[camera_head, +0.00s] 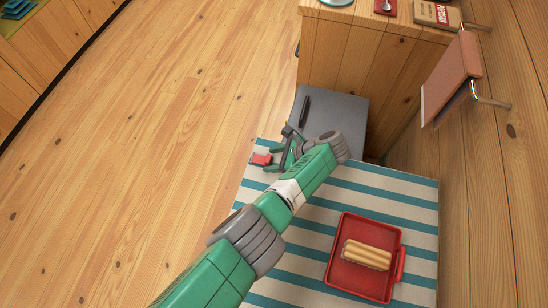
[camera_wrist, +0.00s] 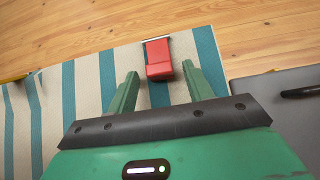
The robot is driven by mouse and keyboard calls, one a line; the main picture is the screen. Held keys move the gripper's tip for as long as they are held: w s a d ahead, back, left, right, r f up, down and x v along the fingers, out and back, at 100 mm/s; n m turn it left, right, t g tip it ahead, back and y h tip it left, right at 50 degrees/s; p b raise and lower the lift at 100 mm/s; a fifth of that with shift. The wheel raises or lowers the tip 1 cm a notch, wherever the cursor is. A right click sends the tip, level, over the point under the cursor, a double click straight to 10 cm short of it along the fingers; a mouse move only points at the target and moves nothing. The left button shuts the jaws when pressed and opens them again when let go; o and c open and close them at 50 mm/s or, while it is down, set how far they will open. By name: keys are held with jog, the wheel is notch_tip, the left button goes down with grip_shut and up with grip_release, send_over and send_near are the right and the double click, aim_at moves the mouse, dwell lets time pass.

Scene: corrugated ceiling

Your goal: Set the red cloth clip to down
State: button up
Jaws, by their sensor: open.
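The red cloth clip (camera_head: 262,159) sits at the table's edge on the striped cloth, near the far left corner in the head view. In the wrist view the red clip (camera_wrist: 158,60) lies just ahead of my fingertips and between their lines, with a pale metal bar (camera_wrist: 156,38) at its far end by the cloth's edge. My gripper (camera_head: 278,157) is open, with its two green fingers apart (camera_wrist: 158,78) and pointing at the clip. I cannot tell whether a finger touches it. The striped cloth (camera_head: 345,195) covers the table.
A red tray (camera_head: 335,277) holding a tan ridged block (camera_head: 367,254) stands on the cloth at the right. A grey surface (camera_head: 345,104) with a dark handle (camera_head: 304,111) adjoins the table's far side. Wooden floor (camera_head: 150,150) lies open to the left.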

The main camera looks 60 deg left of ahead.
jog(key=p+v, duration=0.1)
jog(key=v, duration=0.6)
jog(key=shift+w+d+r, duration=0.2)
jog(key=shift+r, duration=0.05)
